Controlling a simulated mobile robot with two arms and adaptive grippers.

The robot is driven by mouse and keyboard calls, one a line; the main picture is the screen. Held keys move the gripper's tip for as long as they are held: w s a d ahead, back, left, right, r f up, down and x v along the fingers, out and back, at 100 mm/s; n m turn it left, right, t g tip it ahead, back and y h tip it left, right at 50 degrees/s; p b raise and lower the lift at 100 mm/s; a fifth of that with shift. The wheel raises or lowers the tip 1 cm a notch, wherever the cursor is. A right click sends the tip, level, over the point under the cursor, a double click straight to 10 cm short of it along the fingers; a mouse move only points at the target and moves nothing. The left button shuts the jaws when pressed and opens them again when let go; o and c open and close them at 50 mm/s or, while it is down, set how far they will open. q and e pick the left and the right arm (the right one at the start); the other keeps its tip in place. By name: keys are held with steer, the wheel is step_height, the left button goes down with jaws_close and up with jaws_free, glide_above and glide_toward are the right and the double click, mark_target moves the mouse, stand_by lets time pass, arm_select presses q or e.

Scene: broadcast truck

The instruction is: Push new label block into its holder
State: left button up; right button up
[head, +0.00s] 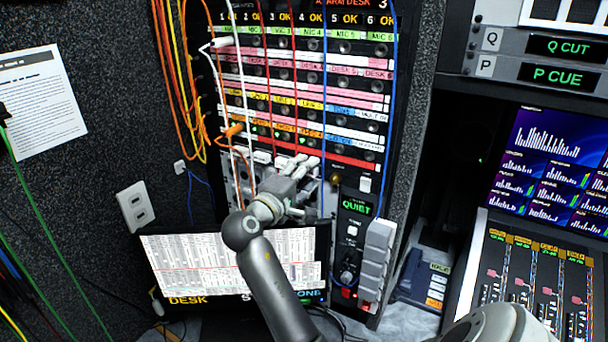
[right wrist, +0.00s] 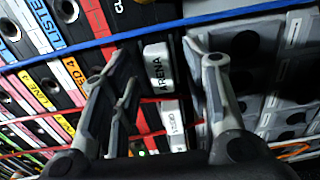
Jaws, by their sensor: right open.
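My right gripper (head: 298,166) is at the rack, just below the red label strip (head: 322,150). In the right wrist view my right gripper (right wrist: 155,62) is open, its fingers spread either side of a white label block (right wrist: 158,68) reading ARENA. I see no clear contact between fingers and block. A second white block (right wrist: 174,122) sits lower between the fingers, its lettering too small to read surely. In the head view white blocks (head: 262,157) show beside the gripper, which hides part of the row. I cannot tell how deep the ARENA block sits in its holder. My left gripper is not in view.
Red, white and blue cables (head: 323,95) hang across the rack front; a blue cable (right wrist: 130,38) crosses near my fingertips. A screen (head: 235,262) stands below. A QUIET panel (head: 356,208) and grey blocks (head: 378,255) are to the right.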

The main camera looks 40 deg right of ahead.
steer(key=v, duration=0.7)
steer(key=shift+a, duration=0.3)
steer(key=shift+s+f, duration=0.1)
steer(key=shift+s, duration=0.05)
